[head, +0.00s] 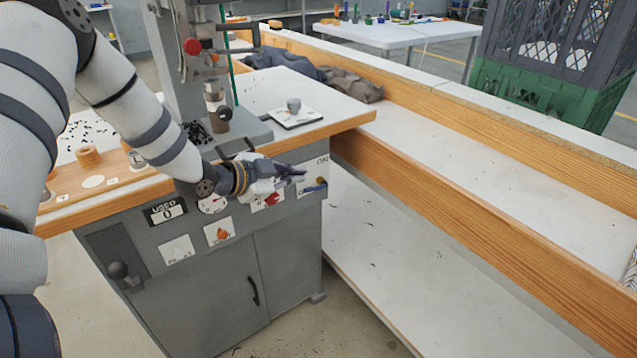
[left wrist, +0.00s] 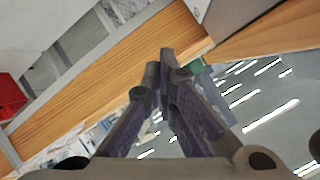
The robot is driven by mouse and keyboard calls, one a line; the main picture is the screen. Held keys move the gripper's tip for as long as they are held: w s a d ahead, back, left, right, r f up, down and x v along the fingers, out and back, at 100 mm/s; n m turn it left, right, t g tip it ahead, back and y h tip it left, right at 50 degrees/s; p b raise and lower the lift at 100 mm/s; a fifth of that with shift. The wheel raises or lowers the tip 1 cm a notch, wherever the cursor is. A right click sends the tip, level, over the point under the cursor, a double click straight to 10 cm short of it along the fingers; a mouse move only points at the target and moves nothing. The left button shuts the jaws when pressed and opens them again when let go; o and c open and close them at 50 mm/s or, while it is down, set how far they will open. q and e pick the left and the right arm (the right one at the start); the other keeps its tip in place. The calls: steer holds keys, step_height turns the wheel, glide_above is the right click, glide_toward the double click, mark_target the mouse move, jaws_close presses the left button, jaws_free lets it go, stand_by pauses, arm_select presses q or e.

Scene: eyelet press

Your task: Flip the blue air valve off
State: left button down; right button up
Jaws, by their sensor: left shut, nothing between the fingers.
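The blue air valve (head: 315,188) is on a small plate at the right end of the grey cabinet's front panel, under the word ON. The closed fingertips (left wrist: 165,68) also show in the left wrist view, where I cannot make out the valve. My right gripper is not in view.
The panel also holds a red switch (head: 271,200), partly behind my gripper, a gauge (head: 213,204) and an orange knob (head: 222,234). The wooden table edge (head: 345,128) overhangs the panel. A long wooden rail (head: 470,198) runs close by on the right.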

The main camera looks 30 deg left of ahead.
arm_select(q)
steer(key=b, duration=0.3)
glide_above(316, 188)
steer(key=s+d, duration=0.3)
step_height(316, 188, down, 6)
steer(key=r, duration=0.1)
steer(key=a+f, duration=0.2)
steer(key=shift+s+f, duration=0.15)
steer(key=shift+f, duration=0.2)
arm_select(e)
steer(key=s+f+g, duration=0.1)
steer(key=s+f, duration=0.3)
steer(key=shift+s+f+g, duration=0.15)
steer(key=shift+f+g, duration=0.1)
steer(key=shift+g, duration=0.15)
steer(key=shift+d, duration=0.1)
arm_select(q)
steer(key=shift+s+a+f+t+b, duration=0.15)
steer(key=shift+s+f+t, duration=0.1)
steer(key=shift+f, duration=0.3)
steer(key=shift+s+f+t+b, duration=0.15)
steer(key=shift+s+f+t, duration=0.1)
steer(key=shift+f, duration=0.25)
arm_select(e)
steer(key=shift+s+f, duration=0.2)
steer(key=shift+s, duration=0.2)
arm_select(q)
steer(key=shift+r, duration=0.1)
